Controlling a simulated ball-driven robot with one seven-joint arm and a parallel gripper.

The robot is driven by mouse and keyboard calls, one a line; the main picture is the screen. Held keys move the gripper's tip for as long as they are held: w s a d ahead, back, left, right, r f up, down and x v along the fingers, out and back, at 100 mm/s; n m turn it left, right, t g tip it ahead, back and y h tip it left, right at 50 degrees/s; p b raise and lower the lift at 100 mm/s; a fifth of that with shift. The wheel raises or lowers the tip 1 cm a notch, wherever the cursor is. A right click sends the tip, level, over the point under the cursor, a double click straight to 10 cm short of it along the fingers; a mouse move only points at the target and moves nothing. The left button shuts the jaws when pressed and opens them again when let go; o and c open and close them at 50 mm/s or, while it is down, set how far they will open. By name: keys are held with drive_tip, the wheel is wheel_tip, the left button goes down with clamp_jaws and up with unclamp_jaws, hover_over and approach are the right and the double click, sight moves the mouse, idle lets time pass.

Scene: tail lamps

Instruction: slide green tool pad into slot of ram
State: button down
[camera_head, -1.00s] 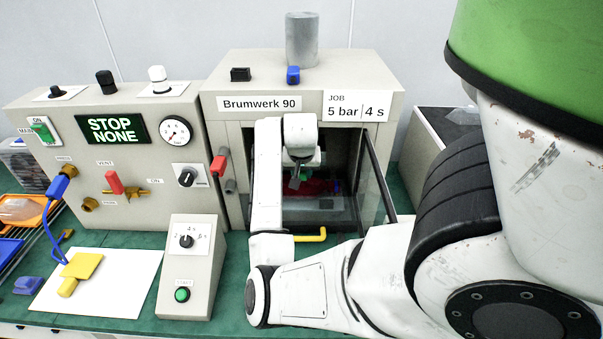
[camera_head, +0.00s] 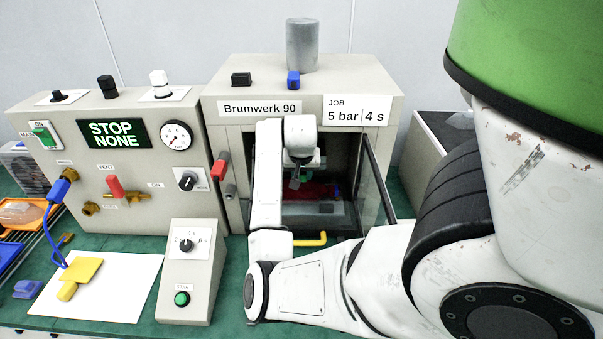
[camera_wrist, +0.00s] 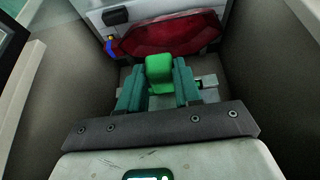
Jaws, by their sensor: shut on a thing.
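My gripper (camera_head: 303,168) is inside the open front of the press (camera_head: 222,90), seen small and partly hidden by my arm in the head view. In the wrist view my gripper (camera_wrist: 159,80) has its two teal fingers closed on the sides of the bright green tool pad (camera_wrist: 159,66). The pad sticks out beyond the fingertips. A light grey piece (camera_wrist: 208,83) shows just beside the right finger; I cannot tell whether it belongs to the ram. The ram's slot is not clearly visible, and I cannot tell whether the pad touches it.
A dark red lamp part (camera_wrist: 168,34) lies past the pad within the press. Walls (camera_wrist: 262,75) stand close on both sides. The glass door (camera_head: 376,180) is open at the right. A control box (camera_head: 189,270) and a yellow tool (camera_head: 82,268) on white paper are left.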

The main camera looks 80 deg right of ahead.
drive_tip(key=c, duration=0.7)
unclamp_jaws()
drive_tip(key=shift+d, duration=0.15)
drive_tip(key=v, duration=0.3)
drive_tip(key=shift+b, duration=0.3)
drive_tip(key=a+b, duration=0.4)
drive_tip(key=a, duration=0.8)
drive_tip(key=shift+s, duration=0.45)
